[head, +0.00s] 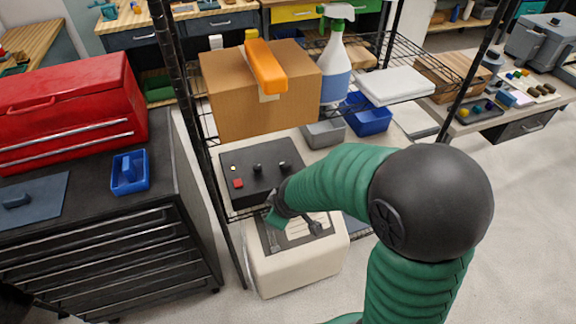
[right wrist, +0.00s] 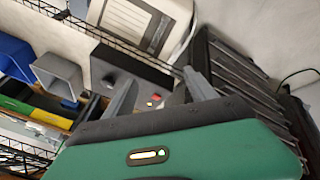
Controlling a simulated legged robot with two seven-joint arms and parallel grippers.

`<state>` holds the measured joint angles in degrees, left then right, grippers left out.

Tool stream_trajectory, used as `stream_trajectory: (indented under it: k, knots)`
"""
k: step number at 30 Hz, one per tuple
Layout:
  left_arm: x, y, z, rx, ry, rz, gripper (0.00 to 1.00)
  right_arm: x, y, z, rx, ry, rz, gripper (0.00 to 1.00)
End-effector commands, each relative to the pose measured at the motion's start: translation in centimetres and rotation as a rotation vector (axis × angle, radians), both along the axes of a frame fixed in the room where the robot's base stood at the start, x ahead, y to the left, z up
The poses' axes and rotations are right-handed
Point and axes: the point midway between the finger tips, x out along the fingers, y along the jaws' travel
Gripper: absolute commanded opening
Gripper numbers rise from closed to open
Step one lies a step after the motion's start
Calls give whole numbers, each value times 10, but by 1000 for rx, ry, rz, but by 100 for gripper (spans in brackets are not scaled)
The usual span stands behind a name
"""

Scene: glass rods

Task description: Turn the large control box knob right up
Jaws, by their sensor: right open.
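My right gripper (head: 296,232) is open and empty at the box's front edge, above the white machine. In the right wrist view the open fingers (right wrist: 158,77) reach towards the control box (right wrist: 143,67). A dark knob (right wrist: 109,80) shows beside the left finger, apart from it. My left gripper is not in view.
A cardboard box (head: 230,103) with an orange case stands on the upper shelf, near a spray bottle (head: 335,70). Grey and blue bins (head: 370,120) sit right of the control box. The white machine (head: 292,275) is below. Black rack posts (head: 182,95) flank the space.

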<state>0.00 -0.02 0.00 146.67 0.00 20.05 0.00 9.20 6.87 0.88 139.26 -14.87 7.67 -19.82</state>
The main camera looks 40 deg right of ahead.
Motion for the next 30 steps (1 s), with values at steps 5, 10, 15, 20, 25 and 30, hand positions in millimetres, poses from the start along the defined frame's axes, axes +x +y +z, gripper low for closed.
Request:
stream_trajectory:
  k: [5, 10, 15, 20, 25, 30]
  knots:
    - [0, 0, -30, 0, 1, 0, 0, 118, -126, 0, -629, -242, 791, 65]
    - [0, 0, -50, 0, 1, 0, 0, 136, -210, -13, -1323, -386, 1536, 65]
    - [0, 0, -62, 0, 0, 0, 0, 83, -245, -41, -1844, -510, 1989, 65]
    - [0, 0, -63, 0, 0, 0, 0, 60, -246, -50, -2021, -568, 2115, 65]
    - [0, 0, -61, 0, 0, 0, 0, 80, -234, -58, -2025, -575, 2121, 65]
    - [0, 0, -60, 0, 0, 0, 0, 116, -220, -76, -2022, -575, 2116, 65]
